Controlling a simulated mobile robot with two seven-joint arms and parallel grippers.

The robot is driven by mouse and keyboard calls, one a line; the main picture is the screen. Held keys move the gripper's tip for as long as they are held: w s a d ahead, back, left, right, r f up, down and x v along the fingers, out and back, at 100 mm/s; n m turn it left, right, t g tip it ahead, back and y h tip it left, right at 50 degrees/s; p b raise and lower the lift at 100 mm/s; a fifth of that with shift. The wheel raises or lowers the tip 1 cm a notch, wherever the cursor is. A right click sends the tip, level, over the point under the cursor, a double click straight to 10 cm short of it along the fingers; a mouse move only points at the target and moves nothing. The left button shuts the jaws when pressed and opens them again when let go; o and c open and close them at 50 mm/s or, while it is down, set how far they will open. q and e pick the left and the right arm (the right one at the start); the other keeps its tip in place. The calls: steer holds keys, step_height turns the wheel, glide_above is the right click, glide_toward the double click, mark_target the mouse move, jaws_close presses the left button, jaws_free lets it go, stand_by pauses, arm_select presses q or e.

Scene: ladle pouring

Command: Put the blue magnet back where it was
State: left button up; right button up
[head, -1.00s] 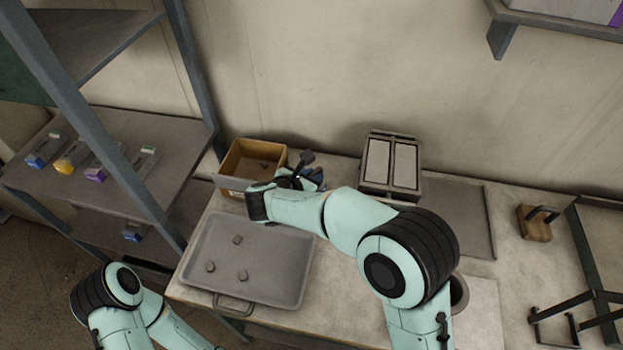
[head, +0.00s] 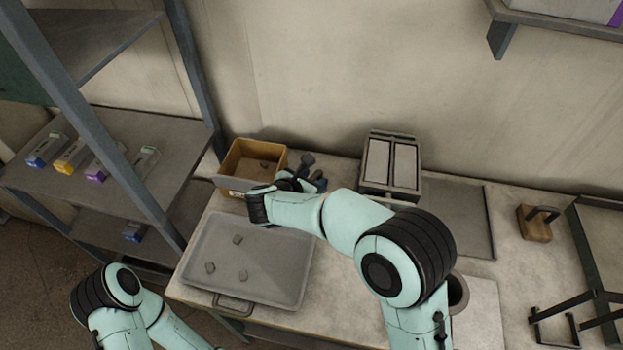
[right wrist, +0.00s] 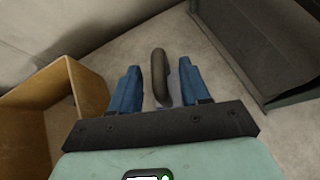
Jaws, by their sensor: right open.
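My right gripper (right wrist: 158,88) is open, with a blue finger on each side of a dark, rounded upright piece (right wrist: 159,75). A pale bluish-grey part shows behind that piece, between the fingers. In the head view the dark piece (head: 307,159) stands up beside the cardboard box, with the dark blue fingers just to its right and below. I cannot tell whether it belongs to the blue magnet, or whether the fingers touch it. My left arm (head: 122,290) shows at the lower left; its gripper is out of view.
An open cardboard box (head: 229,183) stands left of the right gripper. A grey tray (head: 275,268) with three small lumps lies in front. A rack with two pale panels (head: 391,163) stands to the right. Colour-ended packs (head: 72,160) sit on the left shelf.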

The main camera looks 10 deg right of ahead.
steer(key=b+v, duration=0.1)
steer(key=v, duration=1.1)
